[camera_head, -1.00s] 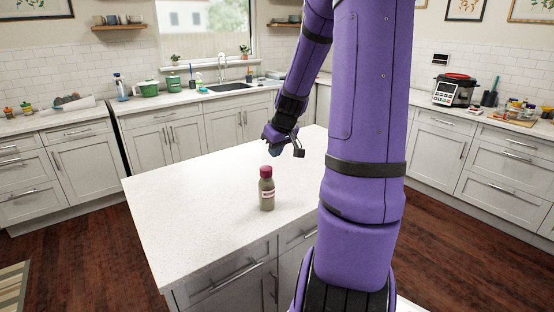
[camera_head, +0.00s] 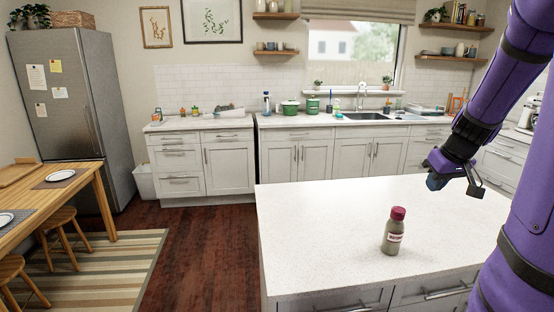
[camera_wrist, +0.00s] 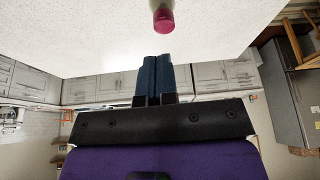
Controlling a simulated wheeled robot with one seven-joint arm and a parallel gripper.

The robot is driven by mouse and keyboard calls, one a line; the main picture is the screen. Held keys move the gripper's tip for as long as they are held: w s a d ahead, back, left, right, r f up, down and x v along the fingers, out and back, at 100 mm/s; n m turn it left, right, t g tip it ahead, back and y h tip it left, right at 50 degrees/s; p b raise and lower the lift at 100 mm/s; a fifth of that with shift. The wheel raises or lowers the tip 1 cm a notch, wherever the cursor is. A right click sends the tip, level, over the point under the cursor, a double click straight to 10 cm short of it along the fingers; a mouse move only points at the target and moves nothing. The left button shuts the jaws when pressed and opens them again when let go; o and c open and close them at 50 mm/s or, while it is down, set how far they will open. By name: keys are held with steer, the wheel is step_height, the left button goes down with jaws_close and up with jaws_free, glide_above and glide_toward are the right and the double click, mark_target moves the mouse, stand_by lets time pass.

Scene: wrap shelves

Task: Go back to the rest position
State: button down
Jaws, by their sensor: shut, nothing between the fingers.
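My gripper (camera_head: 437,182) is at the right of the head view, above the white island counter (camera_head: 330,230). In the wrist view its two blue fingers (camera_wrist: 152,76) are closed together with nothing between them. A small bottle (camera_head: 392,235) with a dark pink cap and a label stands upright on the counter, below and left of my gripper in the head view. In the wrist view the bottle's cap (camera_wrist: 163,20) shows at the top edge, apart from the fingers.
A back counter (camera_head: 300,119) with a sink (camera_head: 368,116) runs along the wall. A green pot (camera_head: 290,107) stands on it. A fridge (camera_head: 72,105) and a wooden table (camera_head: 60,190) are at the left. The floor (camera_head: 203,245) left of the island is clear.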

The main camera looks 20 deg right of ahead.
steer(key=s+a+r+n, duration=0.1)
steer(key=s+a+r, duration=0.15)
steer(key=a, duration=0.55)
steer(key=s+a+r, duration=0.1)
steer(key=a+r, duration=0.2)
steer(key=a, duration=0.5)
steer(key=s+a+r+n, duration=0.1)
steer(key=a+r, duration=0.2)
steer(key=a, duration=0.5)
steer(key=s+a+r, duration=0.1)
steer(key=s+a, duration=0.4)
steer(key=s, duration=0.2)
steer(key=shift+s+r+t+y, duration=0.25)
steer(key=shift+t+y, duration=0.15)
